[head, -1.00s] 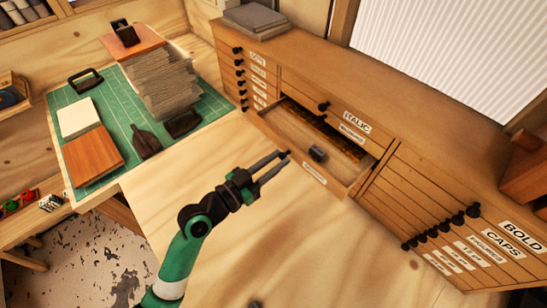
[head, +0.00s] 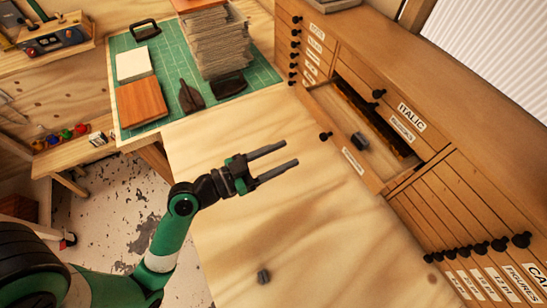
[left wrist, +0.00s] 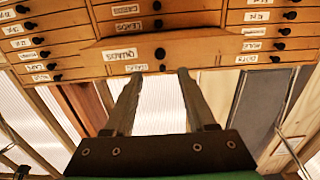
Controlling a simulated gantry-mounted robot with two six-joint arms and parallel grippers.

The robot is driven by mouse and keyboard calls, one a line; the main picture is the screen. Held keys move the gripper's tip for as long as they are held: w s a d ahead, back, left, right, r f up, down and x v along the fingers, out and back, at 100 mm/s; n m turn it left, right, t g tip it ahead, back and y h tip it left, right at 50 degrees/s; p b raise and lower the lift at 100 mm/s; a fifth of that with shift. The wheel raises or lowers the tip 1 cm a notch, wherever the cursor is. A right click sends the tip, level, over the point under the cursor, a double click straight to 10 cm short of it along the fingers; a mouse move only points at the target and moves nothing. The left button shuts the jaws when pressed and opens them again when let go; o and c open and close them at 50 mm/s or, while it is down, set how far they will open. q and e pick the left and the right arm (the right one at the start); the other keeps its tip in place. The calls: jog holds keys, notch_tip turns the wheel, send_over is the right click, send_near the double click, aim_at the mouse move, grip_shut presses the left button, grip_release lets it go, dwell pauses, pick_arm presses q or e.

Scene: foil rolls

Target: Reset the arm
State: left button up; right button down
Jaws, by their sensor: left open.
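My left gripper (head: 291,154) is open and empty in the head view. Its two dark fingers point right, above the pale wooden worktop, just left of the open drawer's front and apart from its knob. In the left wrist view its fingers (left wrist: 160,73) are spread with nothing between them, below a drawer front labelled QUADS (left wrist: 124,55). The open drawer (head: 335,110) sticks out of the wooden cabinet (head: 440,90) and holds a small grey piece (head: 360,141). My right gripper is not in view.
A green cutting mat (head: 160,50) at upper left carries a paper stack (head: 215,45), an orange-brown block (head: 141,103) and dark tools. A small dark piece (head: 263,277) lies on the worktop (head: 290,225), otherwise clear around my arm. Cabinet knobs stick out at right.

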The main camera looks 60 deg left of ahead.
pick_arm(q)
jog(key=shift+s+a, duration=0.15)
jog(key=shift+s, duration=1)
